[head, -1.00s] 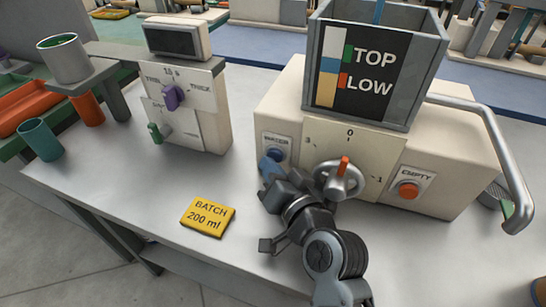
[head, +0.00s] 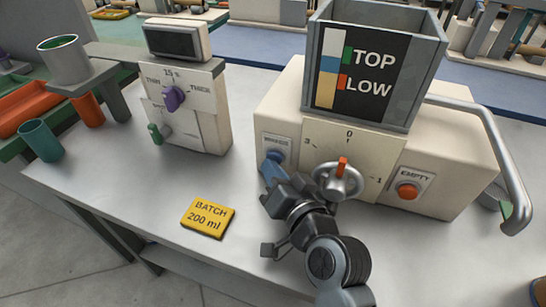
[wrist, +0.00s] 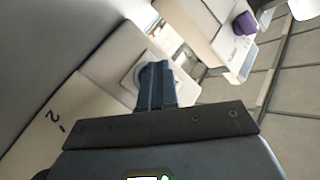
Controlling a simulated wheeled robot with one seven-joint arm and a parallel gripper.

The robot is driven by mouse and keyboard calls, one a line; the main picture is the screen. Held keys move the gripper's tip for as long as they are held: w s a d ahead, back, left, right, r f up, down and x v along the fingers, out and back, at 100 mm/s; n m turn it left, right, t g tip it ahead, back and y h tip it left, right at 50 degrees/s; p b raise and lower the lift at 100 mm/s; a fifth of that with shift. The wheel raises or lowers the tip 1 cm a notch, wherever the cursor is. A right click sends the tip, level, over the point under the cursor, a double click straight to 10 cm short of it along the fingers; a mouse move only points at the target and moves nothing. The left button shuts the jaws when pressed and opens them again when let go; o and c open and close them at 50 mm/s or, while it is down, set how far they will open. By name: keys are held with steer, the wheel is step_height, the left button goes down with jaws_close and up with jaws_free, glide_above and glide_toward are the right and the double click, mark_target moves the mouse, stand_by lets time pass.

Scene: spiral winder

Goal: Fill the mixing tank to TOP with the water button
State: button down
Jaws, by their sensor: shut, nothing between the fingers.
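The mixing tank (head: 421,75) is a grey open box on the cream machine. Its black panel has a green mark by TOP and an orange-red mark by LOW. The gauge strip (head: 328,64) shows white above, a blue band, then yellow. The blue band's upper edge lies near the lower part of the green mark. The blue water button (head: 276,156) is on the machine's front left, under a label partly hard to read. My gripper (head: 269,168) is shut and empty, its tips at the button. In the wrist view the fingers (wrist: 154,84) cover the button; contact cannot be told.
A handwheel (head: 339,182) with an orange grip is just right of my gripper. The orange EMPTY button (head: 407,191) is further right. A yellow batch card (head: 208,218) lies on the table to the left. A dial box (head: 190,110) stands behind it.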

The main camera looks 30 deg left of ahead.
steer(key=shift+d+r, duration=0.1)
steer(key=shift+d, duration=0.5)
steer(key=shift+s, duration=0.15)
steer(key=shift+s+a, duration=0.1)
steer(key=shift+s, duration=0.05)
steer(key=shift+s, duration=0.25)
steer(key=shift+s+d+p, duration=0.2)
steer(key=shift+s+p, duration=0.35)
steer(key=shift+s, duration=0.6)
steer(key=shift+s+d+p, duration=0.2)
steer(key=shift+s+p, duration=0.3)
steer(key=shift+s, duration=0.6)
